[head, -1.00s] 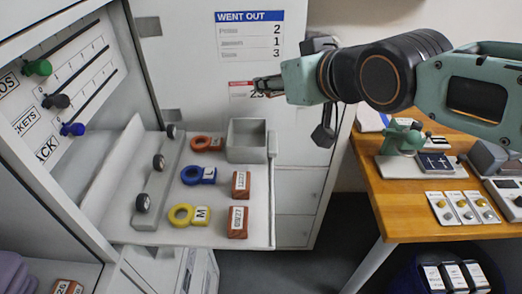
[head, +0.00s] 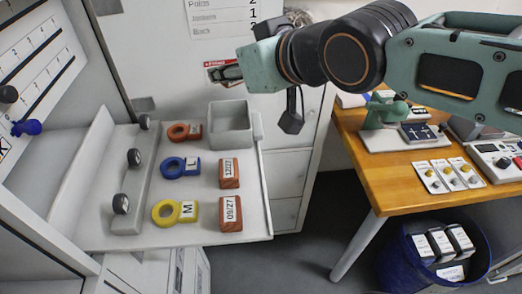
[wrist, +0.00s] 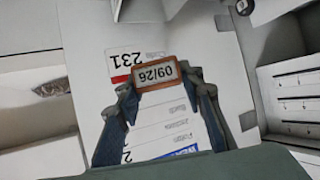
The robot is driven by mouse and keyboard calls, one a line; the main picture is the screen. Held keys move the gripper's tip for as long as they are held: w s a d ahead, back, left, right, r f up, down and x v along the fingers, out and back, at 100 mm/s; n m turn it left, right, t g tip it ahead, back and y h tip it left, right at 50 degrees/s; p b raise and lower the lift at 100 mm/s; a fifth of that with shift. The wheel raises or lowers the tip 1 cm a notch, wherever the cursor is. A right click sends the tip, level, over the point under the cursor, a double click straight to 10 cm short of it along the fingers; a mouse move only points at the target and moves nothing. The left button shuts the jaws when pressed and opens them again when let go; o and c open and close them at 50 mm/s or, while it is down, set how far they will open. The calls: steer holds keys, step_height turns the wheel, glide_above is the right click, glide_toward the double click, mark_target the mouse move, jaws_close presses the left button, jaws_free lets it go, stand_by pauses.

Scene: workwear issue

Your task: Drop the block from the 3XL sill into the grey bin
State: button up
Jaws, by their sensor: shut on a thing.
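A wooden block (wrist: 157,74) with a white 09/26 label sits between my fingertips in the wrist view. My gripper (wrist: 158,84) is shut on it. In the head view my gripper (head: 222,71) is in the air in front of the white door, above and behind the shelf; the held block is hard to make out there. A grey open-topped square bin (head: 232,124) stands at the back right of the shelf, below my gripper and apart from it. I cannot make out a 3XL mark in any view.
The pale shelf (head: 205,238) holds blocks marked 12/27 (head: 229,172) and 09/27 (head: 230,213), and several coloured ring tags (head: 166,213). A wooden table (head: 385,190) with devices stands right. A blue bin (head: 400,272) with boxes is on the floor.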

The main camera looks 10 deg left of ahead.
steer(key=shift+f, duration=0.7)
steer(key=o, duration=1)
steer(key=v, duration=1.2)
steer(key=shift+d, duration=0.1)
